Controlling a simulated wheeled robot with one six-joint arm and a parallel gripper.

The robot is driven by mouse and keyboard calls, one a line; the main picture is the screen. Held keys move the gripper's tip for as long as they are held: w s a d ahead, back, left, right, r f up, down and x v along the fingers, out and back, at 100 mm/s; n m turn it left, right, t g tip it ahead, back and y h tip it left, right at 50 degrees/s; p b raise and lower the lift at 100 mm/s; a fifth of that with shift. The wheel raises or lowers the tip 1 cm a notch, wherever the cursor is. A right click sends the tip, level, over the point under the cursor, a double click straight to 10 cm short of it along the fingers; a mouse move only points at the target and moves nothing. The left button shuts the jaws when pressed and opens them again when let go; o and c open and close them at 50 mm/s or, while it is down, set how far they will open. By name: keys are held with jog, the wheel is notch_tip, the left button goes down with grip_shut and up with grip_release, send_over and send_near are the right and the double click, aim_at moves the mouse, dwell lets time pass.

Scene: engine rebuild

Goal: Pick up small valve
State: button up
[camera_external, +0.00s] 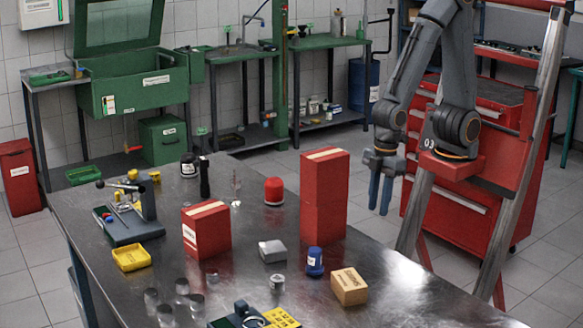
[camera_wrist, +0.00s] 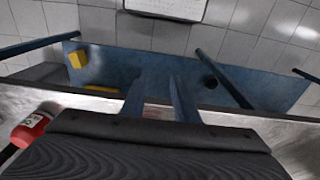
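I cannot pick out the small valve with certainty. A thin upright metal piece with a small round foot (camera_external: 236,188) stands near the far edge of the steel table and may be a valve. Several small grey metal cylinders (camera_external: 166,314) stand at the near left of the table; their kind is too small to tell. My gripper (camera_external: 380,206) hangs in the air, fingers down, to the right of the tall red box. Its two blue fingers are apart with nothing between them, as the wrist view (camera_wrist: 160,92) also shows. No valve can be made out in the wrist view.
The steel table (camera_external: 330,293) holds a tall red box (camera_external: 324,195), a smaller red box (camera_external: 206,232), a blue jar (camera_external: 315,262), a cardboard box (camera_external: 349,288) and a yellow tray (camera_external: 131,257). A red bottle (camera_wrist: 30,130) shows at left in the wrist view.

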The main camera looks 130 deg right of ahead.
notch_tip(320, 180, up, 20)
jog(key=w+d+r+m, duration=0.35)
jog(key=w+d, duration=0.25)
jog(key=w, duration=0.4)
jog(key=m+g, duration=0.1)
jog(key=m, duration=1.2)
send_over(235, 199)
notch_tip(235, 199, down, 4)
jog(key=f, duration=1.1)
jog(key=shift+s+d+p, duration=0.1)
jog(key=shift+d+p, duration=0.1)
jog(key=shift+p, duration=0.2)
jog(key=shift+a+f+p, duration=0.1)
jog(key=shift+f+p, duration=1.45)
jog(key=shift+f, duration=2.2)
grip_shut()
